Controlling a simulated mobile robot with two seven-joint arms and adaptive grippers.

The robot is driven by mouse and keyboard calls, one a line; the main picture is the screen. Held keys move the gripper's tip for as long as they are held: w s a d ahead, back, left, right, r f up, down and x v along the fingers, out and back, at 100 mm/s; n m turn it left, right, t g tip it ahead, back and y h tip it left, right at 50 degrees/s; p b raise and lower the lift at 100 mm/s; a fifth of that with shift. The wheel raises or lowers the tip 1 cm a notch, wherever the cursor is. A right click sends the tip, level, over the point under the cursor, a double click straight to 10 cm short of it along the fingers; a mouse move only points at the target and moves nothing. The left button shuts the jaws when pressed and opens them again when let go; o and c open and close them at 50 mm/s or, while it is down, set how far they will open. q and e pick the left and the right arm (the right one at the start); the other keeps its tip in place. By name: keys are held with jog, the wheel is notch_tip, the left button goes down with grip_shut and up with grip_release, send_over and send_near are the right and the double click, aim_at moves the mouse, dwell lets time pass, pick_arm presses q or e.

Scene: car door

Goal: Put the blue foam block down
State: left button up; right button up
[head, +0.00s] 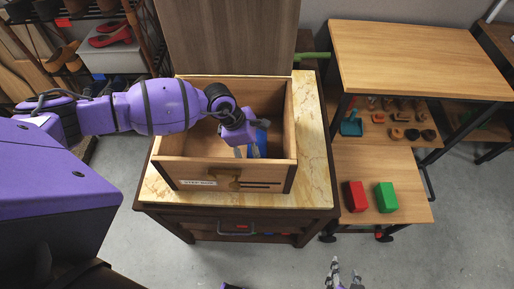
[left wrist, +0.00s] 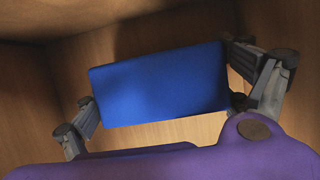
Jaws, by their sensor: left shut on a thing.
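The blue foam block (head: 260,147) is inside an open wooden box (head: 172,164), in its right part in the head view. My left gripper (head: 246,150) reaches down into the box and is shut on the block, partly covering it. In the left wrist view the blue foam block (left wrist: 160,82) sits between the two fingers of my left gripper (left wrist: 168,92), one at each end, with wooden walls around. I cannot tell whether the block touches the box floor. My right gripper (head: 344,273) is at the bottom edge, empty, with its fingers apart.
The box's lid (head: 230,35) stands raised at the back. The box stands on a marble-topped cabinet (head: 318,150) with a bare strip at the right. A red block (head: 355,197) and a green block (head: 387,197) stand on a low wooden shelf at the right.

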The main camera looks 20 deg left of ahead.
pick_arm(q)
jog(key=o, duration=0.8)
jog(key=shift+f, duration=0.1)
jog(key=shift+o, duration=0.2)
jog(key=shift+r, duration=0.35)
jog(key=v, duration=1.1)
jog(key=shift+r, duration=0.35)
jog(key=shift+s+a, duration=0.1)
jog(key=shift+a, duration=0.05)
